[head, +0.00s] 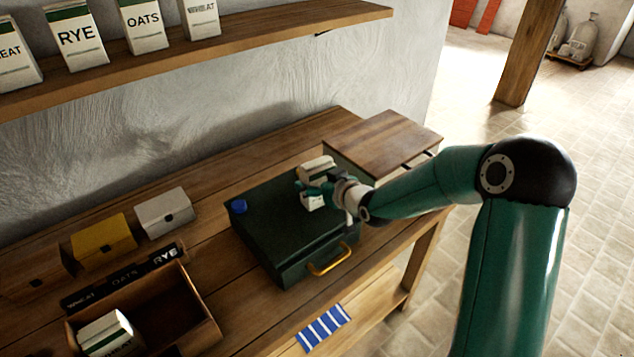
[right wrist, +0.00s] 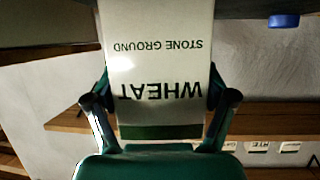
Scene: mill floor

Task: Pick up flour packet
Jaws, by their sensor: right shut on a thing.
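A white flour packet (head: 316,168) with a green band is gripped by my right gripper (head: 318,188) over the dark green box. In the right wrist view the packet (right wrist: 158,75) reads "WHEAT STONE GROUND", upside down in the picture. The right gripper's fingers (right wrist: 160,98) press on its two sides. I cannot tell whether the packet touches the box lid. Another white and green packet (head: 108,335) lies in the open wooden crate (head: 208,332). Several packets stand on the wall shelf, including RYE (head: 78,38) and OATS (head: 143,22). My left gripper is not in view.
The dark green box (head: 265,225) has a brass handle (head: 330,260) and a blue round piece (head: 238,206) on its lid. White (head: 163,213) and yellow (head: 103,242) small boxes stand behind a label strip (head: 125,277). A brown-topped box (head: 385,140) stands at the bench's far end.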

